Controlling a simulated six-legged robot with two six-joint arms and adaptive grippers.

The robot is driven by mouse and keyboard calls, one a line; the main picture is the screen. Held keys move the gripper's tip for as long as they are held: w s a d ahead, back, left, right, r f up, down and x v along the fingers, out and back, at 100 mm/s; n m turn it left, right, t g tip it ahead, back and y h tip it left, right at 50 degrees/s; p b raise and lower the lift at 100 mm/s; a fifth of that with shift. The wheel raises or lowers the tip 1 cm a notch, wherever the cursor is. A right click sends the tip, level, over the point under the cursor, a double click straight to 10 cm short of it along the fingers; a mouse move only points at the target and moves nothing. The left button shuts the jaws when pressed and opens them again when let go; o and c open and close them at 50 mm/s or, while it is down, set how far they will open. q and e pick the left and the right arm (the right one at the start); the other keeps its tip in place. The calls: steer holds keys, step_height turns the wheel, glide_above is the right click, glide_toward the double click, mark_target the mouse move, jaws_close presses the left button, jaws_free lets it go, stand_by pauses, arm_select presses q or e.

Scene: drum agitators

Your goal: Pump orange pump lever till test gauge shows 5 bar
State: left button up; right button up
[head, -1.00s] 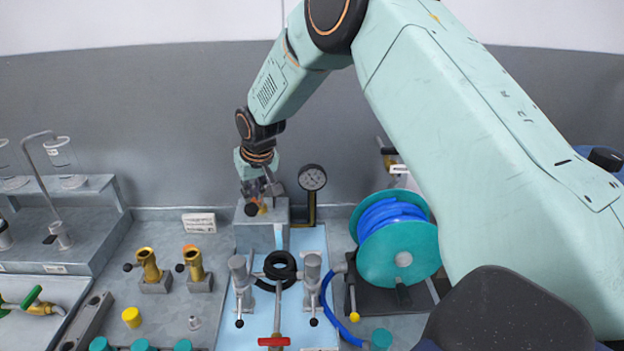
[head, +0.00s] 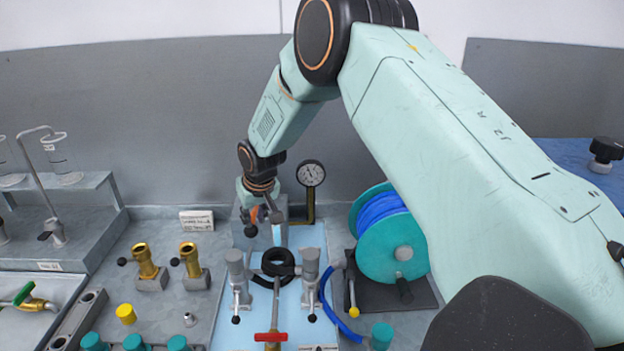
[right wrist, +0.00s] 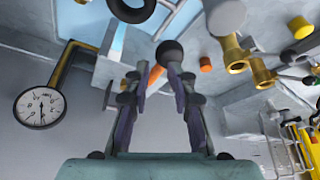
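The orange pump lever (right wrist: 156,75) with its black ball knob shows between my right fingers in the right wrist view. In the head view its knob (head: 251,230) hangs low in front of the grey pump block (head: 240,212). My right gripper (head: 262,212) is at the lever; in the right wrist view its fingertips (right wrist: 160,70) are apart, with the lever nearer the left finger and a gap on the other side. The white test gauge (head: 311,173) stands right of the block. In the right wrist view the gauge (right wrist: 40,107) shows its needle pointing down the picture; its numbers are too small to read.
Two grey valves (head: 237,275) flank a black coil (head: 278,263) in front of the pump. A teal reel with blue hose (head: 385,235) stands to the right under my right arm. Brass fittings (head: 190,260) stand to the left.

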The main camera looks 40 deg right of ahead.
step_height(320, 180, down, 4)
steer(key=shift+w+f+b, duration=0.1)
steer(key=shift+b, duration=0.75)
step_height(320, 180, up, 7)
steer(key=w+d+p, duration=0.1)
steer(key=w+p, duration=0.1)
steer(key=p, duration=0.4)
step_height(320, 180, up, 5)
glide_above(256, 228)
steer(key=w+d, duration=0.1)
steer(key=w, duration=0.1)
steer(key=shift+d, duration=0.2)
